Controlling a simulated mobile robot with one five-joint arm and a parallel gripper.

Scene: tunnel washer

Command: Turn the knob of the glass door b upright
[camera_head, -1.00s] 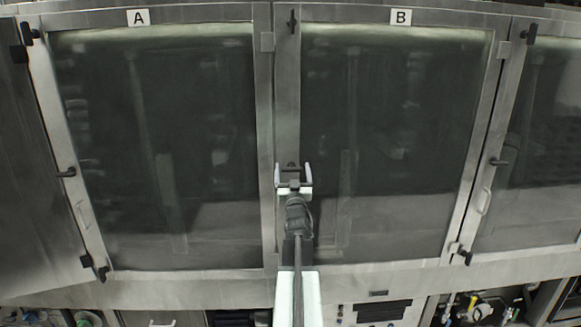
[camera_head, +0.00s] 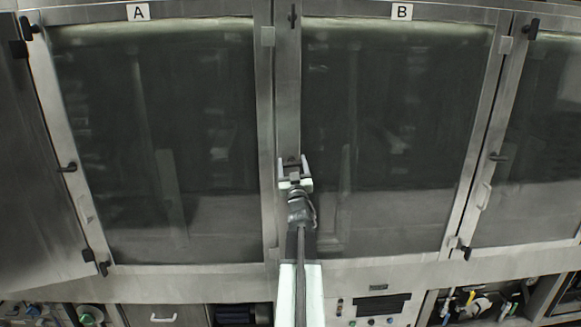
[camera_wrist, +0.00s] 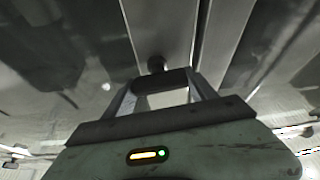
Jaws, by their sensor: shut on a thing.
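Glass door B (camera_head: 395,130) is a large dark pane in a steel frame, with a label "B" at its top. A dark knob (camera_head: 292,161) sits on the steel post at the door's left edge, at mid height. My gripper (camera_head: 293,164) reaches up to it from below, with one pale finger on each side. In the wrist view the knob's dark bar (camera_wrist: 160,78) lies crosswise between the fingers, and my gripper is shut on it. The bar looks roughly level in that view. The fingers partly hide the knob in the head view.
Glass door A (camera_head: 155,140) is to the left. Another dark knob (camera_head: 292,16) is at the top of the same post. Further handles (camera_head: 67,167) (camera_head: 498,157) sit on the outer frames. Below are a control panel (camera_head: 378,305) and open bays with hoses (camera_head: 480,303).

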